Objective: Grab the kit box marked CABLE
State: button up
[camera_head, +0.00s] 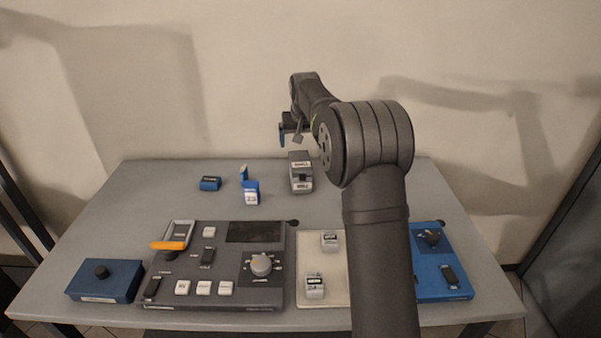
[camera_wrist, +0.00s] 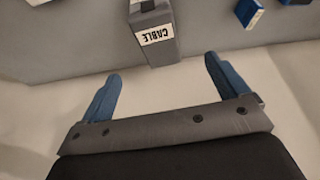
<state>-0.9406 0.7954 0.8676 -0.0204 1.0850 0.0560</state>
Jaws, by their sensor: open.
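The grey kit box marked CABLE (camera_wrist: 160,48) shows upside down at the top of the wrist view, partly cut off by the frame edge. In the head view a grey box with pale labels (camera_head: 300,183) stands at the back of the table, right of centre. My gripper (camera_wrist: 162,72) has its two blue fingers spread wide and empty. The box lies ahead of the fingertips, roughly centred between them and apart from them. In the head view my gripper (camera_head: 285,132) is above and behind the box, partly hidden by my arm.
A dark control panel (camera_head: 215,290), a cream panel (camera_head: 334,296) and blue panels (camera_head: 105,282) line the front. The back left of the table (camera_head: 150,195) is clear.

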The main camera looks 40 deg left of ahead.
aim_at(299, 163)
jog(key=x, duration=1.2)
jog(key=shift+w+x, duration=0.15)
jog(key=shift+x, duration=1.2)
jog(key=shift+w+x, duration=0.2)
jog(key=shift+x, duration=1.1)
jog(key=shift+d, duration=0.15)
jog(key=c, duration=1.5)
jog(key=shift+o, duration=0.2)
